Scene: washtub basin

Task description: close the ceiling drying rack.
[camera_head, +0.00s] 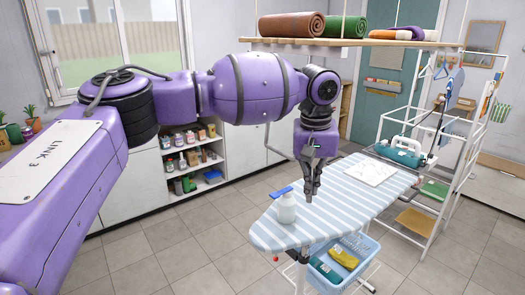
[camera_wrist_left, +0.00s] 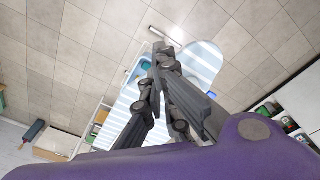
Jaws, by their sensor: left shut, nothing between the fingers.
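A hanging wooden rack (camera_head: 350,43) on thin cords crosses the upper right of the head view and looks like the ceiling drying rack. It carries a rolled brown mat (camera_head: 292,25), a rolled green one (camera_head: 341,27) and orange and dark cloth (camera_head: 403,34). Its upper supports are out of frame. My left gripper (camera_head: 311,194) points down above the striped ironing board, well below the rack. In the left wrist view its fingers (camera_wrist_left: 163,50) are shut with nothing between them. My right gripper is not in view.
Open tiled floor (camera_head: 180,262) lies at the left.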

